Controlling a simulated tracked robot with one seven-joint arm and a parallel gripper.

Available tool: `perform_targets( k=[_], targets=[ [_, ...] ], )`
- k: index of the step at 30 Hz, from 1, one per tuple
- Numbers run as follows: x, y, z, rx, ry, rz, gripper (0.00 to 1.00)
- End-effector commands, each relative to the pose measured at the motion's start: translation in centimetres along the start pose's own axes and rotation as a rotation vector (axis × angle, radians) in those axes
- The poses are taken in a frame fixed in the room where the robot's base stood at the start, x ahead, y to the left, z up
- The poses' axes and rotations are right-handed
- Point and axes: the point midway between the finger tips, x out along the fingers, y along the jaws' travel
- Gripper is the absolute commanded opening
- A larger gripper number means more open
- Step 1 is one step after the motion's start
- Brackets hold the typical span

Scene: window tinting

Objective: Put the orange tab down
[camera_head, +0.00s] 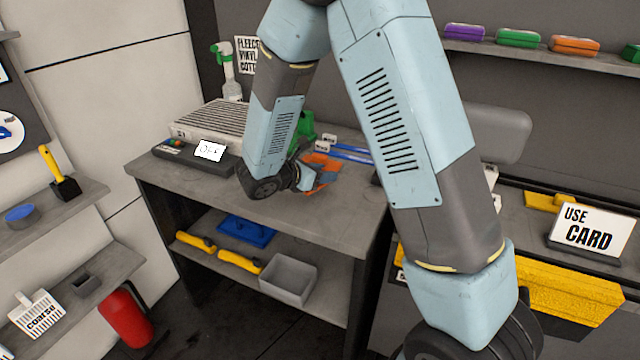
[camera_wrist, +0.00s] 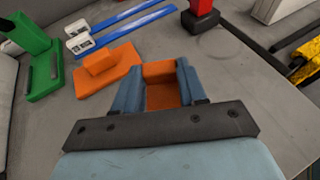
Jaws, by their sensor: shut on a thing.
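My gripper (camera_wrist: 161,84) is shut on an orange block (camera_wrist: 161,97), which I take to be the orange tab; it fills the space between the two blue fingers in the wrist view. The block is just over the grey bench top (camera_wrist: 235,75); I cannot tell whether it touches it. A second orange piece (camera_wrist: 92,80), a flat plate with a raised grip, lies on the bench just left of my gripper. In the head view my gripper (camera_head: 312,178) is over the right part of the bench, with orange showing around it, partly hidden by my wrist.
Left of the orange plate are a green tool (camera_wrist: 40,65) and small white labels (camera_wrist: 80,42). Blue strips (camera_wrist: 130,24) lie behind, and a red object (camera_wrist: 201,14) stands beyond the gripper. The bench right of the gripper is bare. A sign reading "USE CARD" (camera_head: 590,231) stands right.

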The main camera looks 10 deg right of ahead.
Motion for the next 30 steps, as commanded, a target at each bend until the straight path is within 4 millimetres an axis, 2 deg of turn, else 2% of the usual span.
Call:
perform_targets(
  k=[6, 13, 23, 24, 30],
  targets=[
    [0.8, 0.6, -0.7, 0.000, 0.001, -0.002, 0.08],
    [1.8, 0.5, -3.2, -0.002, 0.001, -0.001, 0.08],
    [1.9, 0.5, -3.5, 0.001, 0.001, -0.001, 0.08],
    [1.9, 0.5, -3.5, 0.001, 0.001, -0.001, 0.42],
    [1.9, 0.5, -3.5, 0.001, 0.001, -0.001, 0.61]
  ],
)
